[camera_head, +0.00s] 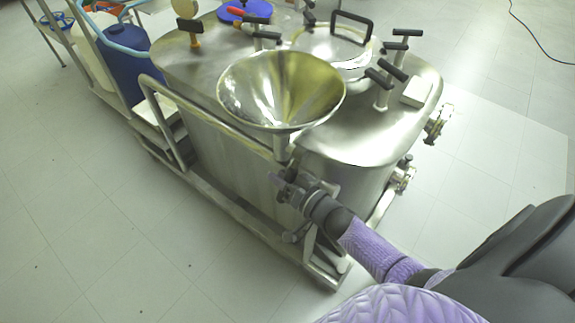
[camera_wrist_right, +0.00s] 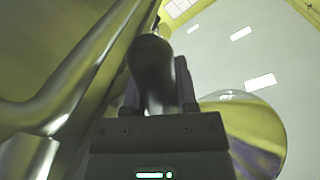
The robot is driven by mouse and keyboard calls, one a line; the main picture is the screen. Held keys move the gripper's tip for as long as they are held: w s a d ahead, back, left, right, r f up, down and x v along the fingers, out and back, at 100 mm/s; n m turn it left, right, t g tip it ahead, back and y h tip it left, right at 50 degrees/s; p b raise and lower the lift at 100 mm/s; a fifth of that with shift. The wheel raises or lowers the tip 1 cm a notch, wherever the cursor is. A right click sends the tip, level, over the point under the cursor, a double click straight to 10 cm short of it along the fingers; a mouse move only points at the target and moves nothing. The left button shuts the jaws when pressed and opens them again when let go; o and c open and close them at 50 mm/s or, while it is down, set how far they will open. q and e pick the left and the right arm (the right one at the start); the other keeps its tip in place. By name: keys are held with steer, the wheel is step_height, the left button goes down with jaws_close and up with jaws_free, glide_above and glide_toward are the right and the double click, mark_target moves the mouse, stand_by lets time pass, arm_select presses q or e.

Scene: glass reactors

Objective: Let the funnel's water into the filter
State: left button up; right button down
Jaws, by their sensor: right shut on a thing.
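The steel funnel (camera_head: 300,100) is a wide open cone at the front edge of a large steel vessel (camera_head: 350,140), which may be the filter. Its narrow stem (camera_head: 281,148) points down. Any water inside cannot be told from reflections. My right gripper (camera_head: 293,190) is just below the stem, shut on a dark rounded handle (camera_wrist_right: 152,62), which looks like the funnel's valve handle. In the wrist view the handle stands between the two fingers of the right gripper (camera_wrist_right: 158,88). The handle's far end and the valve body are hidden. My left gripper is not in view.
A blue drum (camera_head: 124,62) stands at the upper left. The floor in front is clear.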

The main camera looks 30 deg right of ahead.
arm_select(q)
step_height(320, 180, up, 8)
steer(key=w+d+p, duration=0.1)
steer(key=p, duration=0.6)
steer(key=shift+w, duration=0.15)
arm_select(e)
steer(key=s+a+r+m+g+y, duration=0.1)
steer(key=a+r+m, duration=0.2)
steer(key=r+m, duration=0.3)
steer(key=shift+m+y, duration=0.3)
steer(key=shift+m, duration=1.4)
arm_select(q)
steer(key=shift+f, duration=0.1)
arm_select(e)
steer(key=shift+s, duration=0.1)
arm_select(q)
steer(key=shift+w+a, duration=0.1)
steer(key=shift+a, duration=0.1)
arm_select(e)
steer(key=shift+c, duration=2)
jaws_free()
